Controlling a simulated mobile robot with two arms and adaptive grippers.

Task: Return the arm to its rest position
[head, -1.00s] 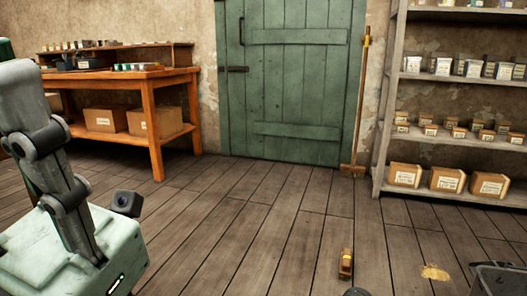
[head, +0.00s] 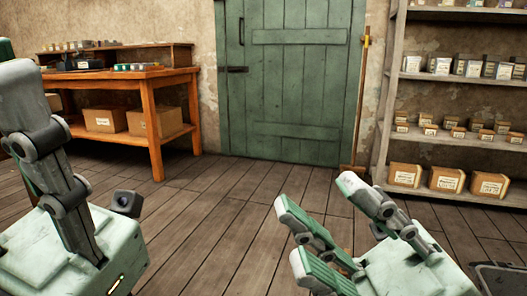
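My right gripper (head: 318,218) has come into the lower right of the head view.
An orange workbench (head: 150,85) with cardboard boxes below stands at the back left. A green door (head: 295,80) is behind, with a broom (head: 362,90) beside it. A grey shelf (head: 455,105) stands at the right. The plank floor (head: 215,205) between is clear.

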